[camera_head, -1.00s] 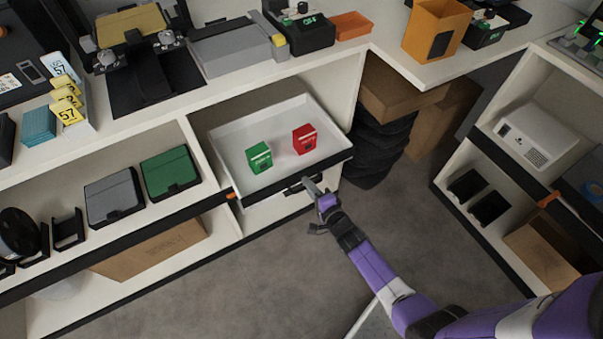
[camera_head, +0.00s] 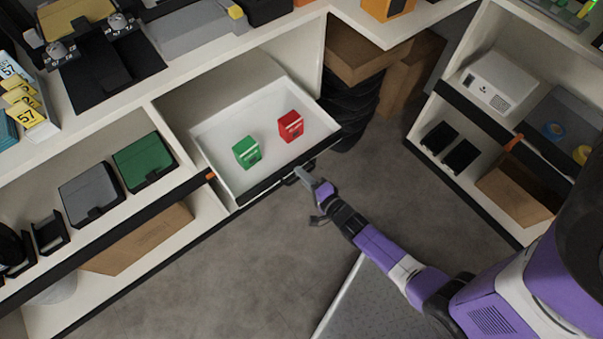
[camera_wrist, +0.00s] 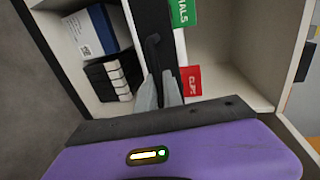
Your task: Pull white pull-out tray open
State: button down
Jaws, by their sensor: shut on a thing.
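The white pull-out tray (camera_head: 220,140) is in the shelf unit and stands partly out, its black front edge (camera_head: 270,183) clear of the shelf front. It holds a green box (camera_head: 246,152) and a red box (camera_head: 291,126). My gripper (camera_head: 299,174) is at the tray's front, right of its middle. In the wrist view my two grey fingers (camera_wrist: 161,92) are shut on the black handle (camera_wrist: 153,52) on the tray's front. The green box (camera_wrist: 183,12) and red box (camera_wrist: 190,80) show beyond the edge there.
Left of the tray a grey bin (camera_head: 90,193) and a green bin (camera_head: 145,160) stand on the shelf. A cardboard box (camera_head: 140,238) is below. Grey floor (camera_head: 250,270) before the tray is free. Another shelf unit (camera_head: 480,125) stands at the right.

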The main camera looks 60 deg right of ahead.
jog(key=c, duration=1.5)
grip_release()
jog(key=shift+v, duration=3.9)
jog(key=s+a+r+n+y, duration=0.1)
jog(key=s+a+r+n, duration=0.3)
jog(key=r+n, duration=0.3)
jog(key=s+a+r+n+y+p, duration=0.1)
jog(key=s+a+r+n, duration=0.4)
jog(key=r, duration=1)
jog(key=s+a+r+n+y, duration=0.2)
jog(key=s+a+r+n, duration=0.2)
jog(key=r+n, duration=0.5)
jog(key=shift+s+a+r+n+y+p, duration=0.2)
jog(key=shift+a+r+n+y+p, duration=0.15)
jog(key=shift+a+r, duration=0.65)
